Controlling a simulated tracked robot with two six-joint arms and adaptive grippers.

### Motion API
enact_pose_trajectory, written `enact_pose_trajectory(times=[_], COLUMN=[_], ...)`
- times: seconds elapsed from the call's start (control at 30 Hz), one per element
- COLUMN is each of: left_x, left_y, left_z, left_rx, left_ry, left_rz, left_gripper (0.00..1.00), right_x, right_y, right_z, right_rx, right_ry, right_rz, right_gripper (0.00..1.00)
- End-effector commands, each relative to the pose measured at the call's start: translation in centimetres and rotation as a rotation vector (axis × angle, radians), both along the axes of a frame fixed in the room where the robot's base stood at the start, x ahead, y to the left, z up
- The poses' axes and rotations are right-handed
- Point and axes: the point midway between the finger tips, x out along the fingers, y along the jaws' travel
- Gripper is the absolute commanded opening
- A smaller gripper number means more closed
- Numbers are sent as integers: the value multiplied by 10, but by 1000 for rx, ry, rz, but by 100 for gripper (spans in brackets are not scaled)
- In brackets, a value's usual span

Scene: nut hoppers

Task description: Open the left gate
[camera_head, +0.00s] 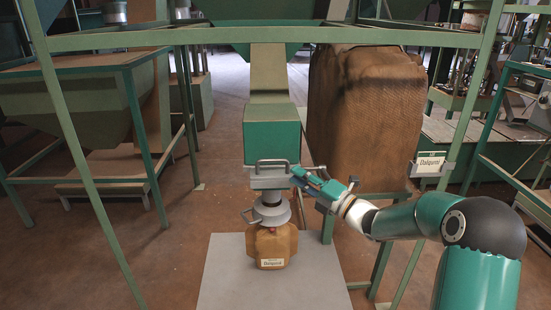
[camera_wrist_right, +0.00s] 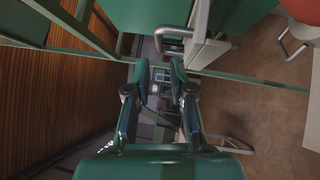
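A grey slide gate (camera_head: 270,178) with a bar handle on its front sits under the green chute outlet (camera_head: 271,138) in the middle of the head view. My right gripper (camera_head: 298,174) reaches in from the right, with its fingertips close to the gate's right side; I cannot tell from this view whether they touch. In the right wrist view my right gripper (camera_wrist_right: 160,73) shows two separated fingers with nothing between them. A metal handle (camera_wrist_right: 174,32) on a pale plate (camera_wrist_right: 207,53) is just beyond and right of the fingertips. My left gripper is out of view.
A full brown sack (camera_head: 366,115) stands behind my right gripper. Green frame posts (camera_head: 75,150) flank the station. The floor at left front is clear.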

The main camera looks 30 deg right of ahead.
Motion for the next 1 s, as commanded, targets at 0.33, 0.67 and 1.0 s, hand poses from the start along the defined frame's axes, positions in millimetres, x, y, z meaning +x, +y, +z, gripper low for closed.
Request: enact_pose_trajectory(times=[0.33, 0.67, 1.0], left_x=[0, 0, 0], left_y=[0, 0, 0], left_z=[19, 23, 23], left_rx=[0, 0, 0], left_ry=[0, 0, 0], left_rz=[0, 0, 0], left_gripper=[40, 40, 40], right_x=[68, 91, 91], right_y=[19, 24, 23], right_z=[12, 14, 13], right_rx=[2, 3, 3], right_ry=[1, 2, 2], right_rz=[2, 0, -1], right_gripper=[23, 23, 6])
